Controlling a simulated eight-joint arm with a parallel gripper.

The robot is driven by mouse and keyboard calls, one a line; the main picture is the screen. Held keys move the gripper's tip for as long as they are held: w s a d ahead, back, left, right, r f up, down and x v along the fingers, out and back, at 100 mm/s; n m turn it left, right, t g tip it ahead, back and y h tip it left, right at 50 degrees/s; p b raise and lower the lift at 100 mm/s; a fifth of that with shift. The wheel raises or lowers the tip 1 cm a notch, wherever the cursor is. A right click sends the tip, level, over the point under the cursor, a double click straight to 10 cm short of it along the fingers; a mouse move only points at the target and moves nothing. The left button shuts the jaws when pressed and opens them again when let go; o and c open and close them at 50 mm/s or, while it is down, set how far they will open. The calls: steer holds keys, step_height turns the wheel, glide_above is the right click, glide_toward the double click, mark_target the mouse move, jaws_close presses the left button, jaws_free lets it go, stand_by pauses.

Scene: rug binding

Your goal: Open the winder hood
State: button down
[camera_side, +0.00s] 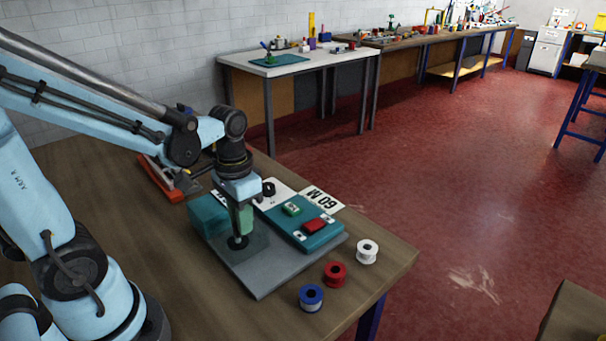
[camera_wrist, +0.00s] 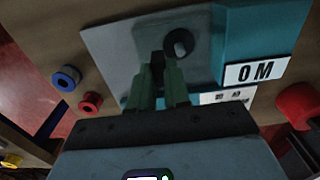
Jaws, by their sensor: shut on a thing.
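The winder stands on a grey base plate (camera_side: 275,272) with a teal housing (camera_side: 208,214). A dark see-through panel, which looks like the winder hood (camera_side: 258,244), lies over the plate beside the housing. My gripper (camera_side: 239,237) points down at it. In the wrist view my gripper's green fingers (camera_wrist: 158,75) are shut on a small dark piece between them, apparently the hood's handle; the fingers hide most of it. A round black knob (camera_wrist: 180,43) shows just beyond the fingertips. The hood looks flat and low, but its exact angle cannot be told.
Blue (camera_side: 311,297), red (camera_side: 335,274) and white (camera_side: 367,251) spools stand near the table's front edge. A red tool (camera_side: 161,179) lies behind.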

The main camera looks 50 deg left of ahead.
steer(key=d, duration=0.8)
steer(key=c, duration=1.1)
jaws_free()
steer(key=shift+r, duration=0.15)
steer(key=shift+r, duration=5.9)
steer(key=shift+w+a+f+t, duration=0.35)
steer(key=shift+a+f+t, duration=0.4)
steer(key=shift+t, duration=0.45)
steer(key=shift+w+a+f+t, duration=0.3)
steer(key=shift+a+f+t, duration=0.25)
steer(key=shift+f+t, duration=0.55)
steer(key=shift+w+a+f+t, duration=0.35)
steer(key=shift+a+f+t, duration=0.35)
steer(key=shift+t, duration=0.6)
